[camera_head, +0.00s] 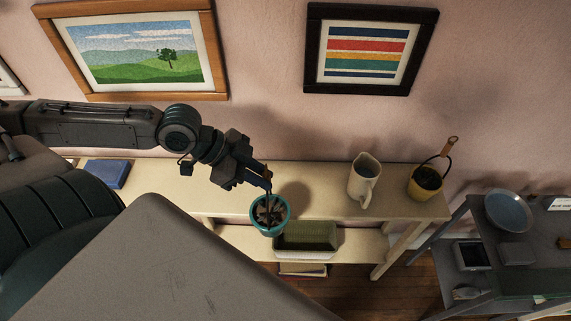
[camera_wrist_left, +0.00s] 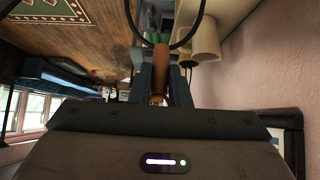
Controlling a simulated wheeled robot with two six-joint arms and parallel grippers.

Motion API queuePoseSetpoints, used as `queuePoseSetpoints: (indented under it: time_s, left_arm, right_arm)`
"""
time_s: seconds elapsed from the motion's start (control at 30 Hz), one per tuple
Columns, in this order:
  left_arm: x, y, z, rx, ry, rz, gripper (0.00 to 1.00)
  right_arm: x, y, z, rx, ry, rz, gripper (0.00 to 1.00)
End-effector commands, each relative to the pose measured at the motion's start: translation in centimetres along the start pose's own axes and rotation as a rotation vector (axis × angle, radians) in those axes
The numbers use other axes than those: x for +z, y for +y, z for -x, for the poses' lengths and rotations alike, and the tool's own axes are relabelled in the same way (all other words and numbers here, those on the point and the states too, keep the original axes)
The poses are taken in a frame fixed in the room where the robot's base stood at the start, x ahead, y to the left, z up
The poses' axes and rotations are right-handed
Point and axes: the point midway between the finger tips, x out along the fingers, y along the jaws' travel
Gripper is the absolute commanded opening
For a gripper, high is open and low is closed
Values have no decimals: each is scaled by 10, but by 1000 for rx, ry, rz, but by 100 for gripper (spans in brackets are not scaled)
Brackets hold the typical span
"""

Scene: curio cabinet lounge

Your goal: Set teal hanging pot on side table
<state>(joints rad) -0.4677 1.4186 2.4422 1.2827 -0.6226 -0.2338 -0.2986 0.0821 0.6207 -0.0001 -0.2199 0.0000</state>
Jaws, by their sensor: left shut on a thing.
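My left gripper (camera_head: 262,180) is shut on the wooden handle of the teal hanging pot (camera_head: 287,214). The pot hangs below the gripper, with dark contents inside. It appears in front of the long cream table (camera_head: 325,205); a gap beneath it cannot be judged. In the left wrist view the wooden handle (camera_wrist_left: 160,72) sits between the two fingers, with a dark wire loop beyond it. A dark grey table with shelves (camera_head: 455,235) stands at the right; which piece is the side table is not certain. My right gripper is not in view.
A cream pitcher (camera_head: 364,180) and a yellow hanging pot (camera_head: 426,184) stand on the cream table's right part. A blue book (camera_head: 107,173) lies at its left. A green-lined planter (camera_head: 306,240) sits lower down. A blue-grey plate (camera_head: 508,211) occupies the grey table's top.

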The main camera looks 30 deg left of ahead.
Motion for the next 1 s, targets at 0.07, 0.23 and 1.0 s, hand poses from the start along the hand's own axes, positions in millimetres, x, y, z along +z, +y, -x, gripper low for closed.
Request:
queuePoseSetpoints:
  time_s: [0.07, 0.23, 1.0]
  left_arm:
    - [0, 6, 0, 8, -3, -9, 0]
    - [1, 6, -2, 8, 0, -14, 0]
    - [-8, -69, -15, 7, 9, -10, 0]
  right_arm:
    - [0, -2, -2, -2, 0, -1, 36]
    - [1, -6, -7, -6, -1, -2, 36]
    - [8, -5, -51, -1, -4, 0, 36]
